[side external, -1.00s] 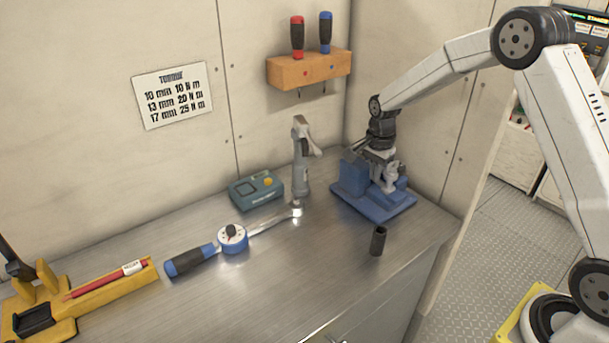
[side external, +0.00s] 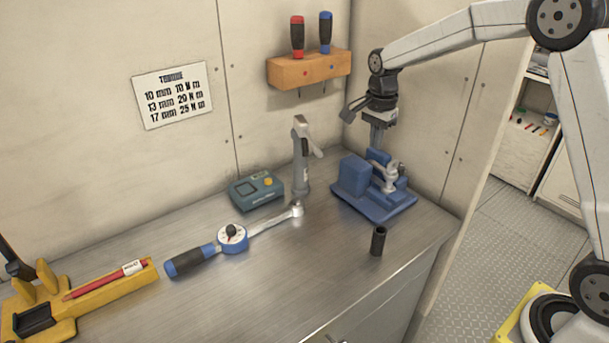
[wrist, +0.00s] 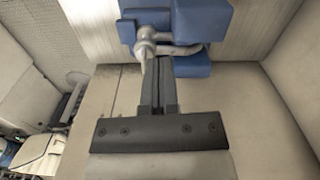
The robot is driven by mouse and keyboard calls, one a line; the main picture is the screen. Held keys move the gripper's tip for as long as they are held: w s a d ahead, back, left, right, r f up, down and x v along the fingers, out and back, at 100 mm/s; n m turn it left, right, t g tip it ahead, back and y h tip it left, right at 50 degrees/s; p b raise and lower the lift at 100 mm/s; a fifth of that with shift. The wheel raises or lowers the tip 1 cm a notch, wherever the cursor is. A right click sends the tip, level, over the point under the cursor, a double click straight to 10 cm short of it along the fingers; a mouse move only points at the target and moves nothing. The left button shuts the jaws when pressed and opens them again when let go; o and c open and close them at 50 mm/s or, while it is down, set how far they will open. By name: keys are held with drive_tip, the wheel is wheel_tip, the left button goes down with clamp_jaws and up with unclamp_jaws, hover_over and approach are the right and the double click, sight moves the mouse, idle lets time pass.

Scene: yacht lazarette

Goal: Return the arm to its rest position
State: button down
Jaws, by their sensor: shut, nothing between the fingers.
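My gripper (side external: 377,143) is shut and empty. In the side external view it points down above the blue vise (side external: 350,177), apart from it. The vise stands at the back right of the metal bench (side external: 300,265), with a grey metal fitting (side external: 388,176) on it. In the wrist view my gripper's closed fingers (wrist: 159,70) lie side by side, and the blue vise (wrist: 203,20) and the grey fitting (wrist: 146,44) show beyond the tips.
A torque wrench (side external: 232,237) lies on the bench by a teal box (side external: 255,190) and a grey upright tool (side external: 301,160). A black socket (side external: 378,241) stands near the right edge. A wooden screwdriver rack (side external: 309,68) is on the wall. A yellow holder (side external: 100,298) carries a red pencil.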

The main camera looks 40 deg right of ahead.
drive_tip(key=s+a+f+n+t, duration=0.1)
drive_tip(key=s+a+f+n, duration=0.1)
drive_tip(key=s+n, duration=0.3)
drive_tip(key=s+a+f+n, duration=0.2)
drive_tip(key=s+a+n, duration=0.1)
drive_tip(key=s+n, duration=0.3)
drive_tip(key=s+a+f+n+t, duration=0.1)
drive_tip(key=s+a+f+n, duration=0.1)
drive_tip(key=s+n, duration=0.3)
drive_tip(key=s+a, duration=0.1)
drive_tip(key=s, duration=0.3)
drive_tip(key=shift+s+a+f+n+t, duration=0.2)
drive_tip(key=shift+a+f+n+t, duration=0.1)
drive_tip(key=shift+a+n, duration=0.1)
drive_tip(key=shift+c, duration=1.5)
unclamp_jaws()
